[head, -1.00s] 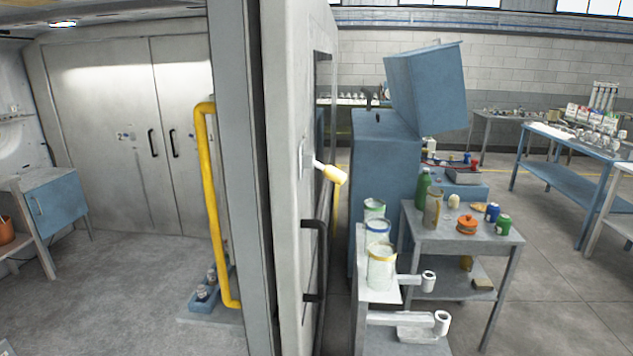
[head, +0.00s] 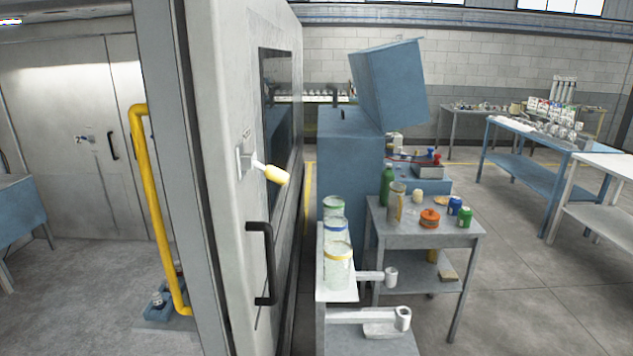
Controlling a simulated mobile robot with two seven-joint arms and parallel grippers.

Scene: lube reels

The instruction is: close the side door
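The side door (head: 222,130) is a tall grey-white panel, seen at a steep angle left of the picture's middle. It stands open, with the room behind it showing to its left. Neither of my grippers is in view.
A yellow rail (head: 152,205) stands in the room at left. A narrow stand with jars (head: 338,265) is close right of the door. Behind it are a grey table (head: 425,240) with cans and bottles and a blue cabinet (head: 350,165). Open floor (head: 540,290) lies at right.

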